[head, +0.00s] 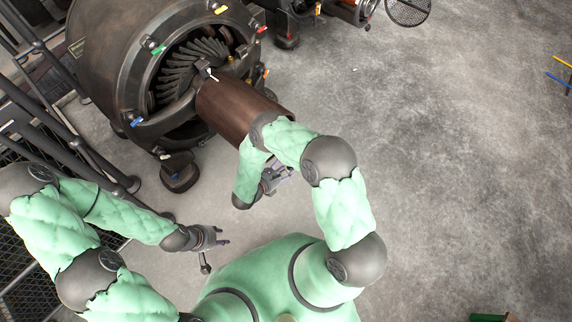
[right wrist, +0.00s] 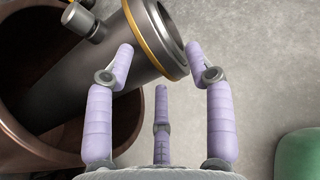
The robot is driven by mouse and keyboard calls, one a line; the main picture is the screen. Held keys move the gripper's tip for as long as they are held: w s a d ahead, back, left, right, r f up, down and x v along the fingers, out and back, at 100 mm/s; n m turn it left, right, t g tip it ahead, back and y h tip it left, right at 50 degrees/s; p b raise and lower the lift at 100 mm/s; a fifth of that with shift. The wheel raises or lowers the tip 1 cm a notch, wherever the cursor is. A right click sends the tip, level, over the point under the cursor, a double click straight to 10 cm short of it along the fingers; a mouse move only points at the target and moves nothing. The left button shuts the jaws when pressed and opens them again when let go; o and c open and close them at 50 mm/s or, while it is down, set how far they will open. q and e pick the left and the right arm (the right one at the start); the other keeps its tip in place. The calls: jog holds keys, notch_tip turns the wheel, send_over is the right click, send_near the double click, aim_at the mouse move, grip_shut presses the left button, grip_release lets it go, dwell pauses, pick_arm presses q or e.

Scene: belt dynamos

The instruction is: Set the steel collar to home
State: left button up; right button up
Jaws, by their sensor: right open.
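In the right wrist view a grey steel cylinder with a wide flanged end and a gold ring (right wrist: 152,38) sticks out of a brown hollow drum; I take this flanged end for the steel collar. A small round knob (right wrist: 82,20) stands out from its side. My right gripper (right wrist: 160,70) is open and empty, its fingers close to the flange; I cannot tell if they touch it. In the head view my right gripper (head: 283,175) is beside the brown drum's (head: 235,107) near end, partly behind my arm, and the collar is hidden. My left gripper (head: 222,236) is low at left, apart from the machine.
The large dark dynamo (head: 120,60) with coloured tags fills the upper left. Dark railings (head: 75,150) stand at far left. Another machine (head: 345,10) is at the top. Open concrete floor (head: 460,170) lies to the right, with blue and yellow sticks (head: 558,78) at its edge.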

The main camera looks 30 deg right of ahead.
grip_shut()
jog(key=shift+w+a, duration=0.3)
jog(key=shift+w, duration=0.45)
jog(key=shift+w+a, duration=0.3)
jog(key=shift+w, duration=0.4)
grip_release()
jog(key=shift+a, duration=0.1)
jog(key=v, duration=0.7)
jog(key=shift+a, duration=0.15)
jog(key=shift+s, duration=0.15)
